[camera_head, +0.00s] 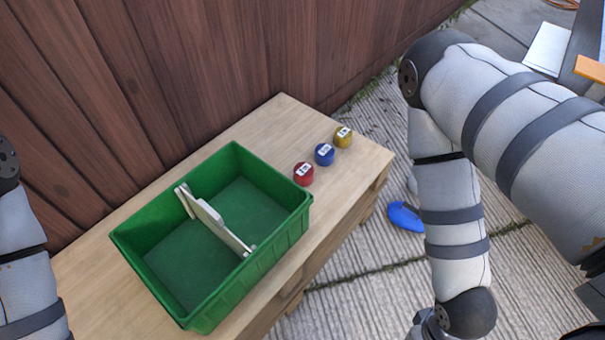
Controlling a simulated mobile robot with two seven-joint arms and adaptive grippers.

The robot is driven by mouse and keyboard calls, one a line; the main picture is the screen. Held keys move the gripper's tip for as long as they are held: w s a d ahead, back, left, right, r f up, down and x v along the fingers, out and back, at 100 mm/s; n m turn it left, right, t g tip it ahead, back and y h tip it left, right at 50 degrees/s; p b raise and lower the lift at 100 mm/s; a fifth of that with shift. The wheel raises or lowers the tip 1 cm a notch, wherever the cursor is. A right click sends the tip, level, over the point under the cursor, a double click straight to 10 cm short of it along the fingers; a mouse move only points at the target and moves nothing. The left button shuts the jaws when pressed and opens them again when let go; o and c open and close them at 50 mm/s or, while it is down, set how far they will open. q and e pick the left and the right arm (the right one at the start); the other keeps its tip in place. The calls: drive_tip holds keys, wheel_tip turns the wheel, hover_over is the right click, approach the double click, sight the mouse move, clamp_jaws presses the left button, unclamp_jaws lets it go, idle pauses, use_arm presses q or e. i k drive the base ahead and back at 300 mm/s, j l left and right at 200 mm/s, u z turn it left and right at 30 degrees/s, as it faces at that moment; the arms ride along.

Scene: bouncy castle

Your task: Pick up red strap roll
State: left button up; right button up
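The red strap roll (303,174) stands on the wooden table, close to the right corner of the green crate. It has a white label on top. A blue roll (324,154) and a yellow roll (343,137) stand beyond it in a row toward the upper right, apart from each other. My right arm hangs down at the right, away from the rolls, and its gripper is cut off at the bottom edge. My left arm shows only in part at the left edge, and its gripper is out of view.
The green crate (160,251) with a white central handle (213,219) fills much of the wooden table (262,122). A wooden wall (190,70) stands close behind the table. A blue object (404,217) lies on the paving beside my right arm. The table's far right end is clear.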

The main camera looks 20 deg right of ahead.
sight(304, 172)
drive_tip(key=l, duration=1.45)
drive_tip(key=i+l+u, duration=0.1)
drive_tip(key=l, duration=1.35)
